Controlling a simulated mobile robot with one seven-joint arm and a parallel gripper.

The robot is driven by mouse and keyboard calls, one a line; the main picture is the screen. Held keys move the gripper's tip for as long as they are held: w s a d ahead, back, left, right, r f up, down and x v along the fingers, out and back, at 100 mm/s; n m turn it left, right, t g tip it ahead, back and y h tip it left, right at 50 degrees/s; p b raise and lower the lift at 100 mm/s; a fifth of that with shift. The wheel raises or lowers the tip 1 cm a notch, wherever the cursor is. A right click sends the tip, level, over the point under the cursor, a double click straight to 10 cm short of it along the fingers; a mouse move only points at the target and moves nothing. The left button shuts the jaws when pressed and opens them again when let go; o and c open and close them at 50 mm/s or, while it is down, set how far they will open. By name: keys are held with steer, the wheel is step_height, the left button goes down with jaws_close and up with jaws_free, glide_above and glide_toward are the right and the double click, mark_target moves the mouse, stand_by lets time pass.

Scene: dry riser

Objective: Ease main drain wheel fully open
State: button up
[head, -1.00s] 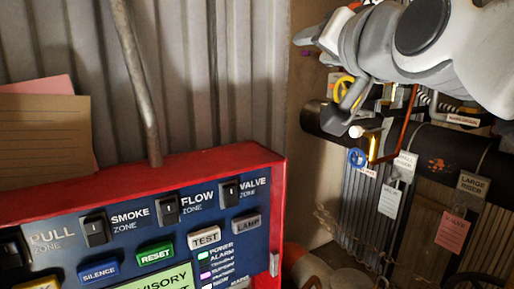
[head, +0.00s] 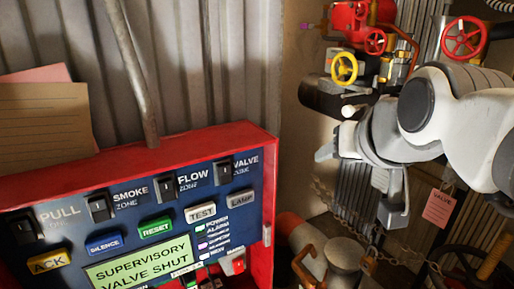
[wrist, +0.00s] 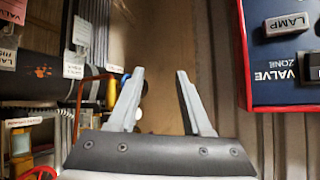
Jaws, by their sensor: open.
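Several handwheels show in the head view. A yellow wheel (head: 344,68) is left on the valve cluster, a small red wheel (head: 375,41) is above and right of it, and a larger red wheel (head: 463,38) is further right. I cannot read which one is the main drain wheel. My gripper (head: 358,185) is open and empty, below and apart from these wheels. In the wrist view my gripper (wrist: 160,72) has nothing between its fingers. Part of a red wheel (wrist: 38,173) shows at the lower left there. The blue wheel is not visible now.
A red-framed alarm panel (head: 272,190) fills the lower left, its screen reading "SUPERVISORY VALVE SHUT". A dark pipe (wrist: 30,75) with hanging tags runs at left in the wrist view. A chain (head: 345,222) and a grey capped fitting (head: 335,245) lie below my gripper.

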steer(key=shift+s+d+f+g+p, duration=0.15)
steer(key=shift+s+f+g+p, duration=0.15)
steer(key=shift+s+f+g, duration=0.6)
steer(key=shift+f+t, duration=0.2)
steer(key=shift+t, duration=0.1)
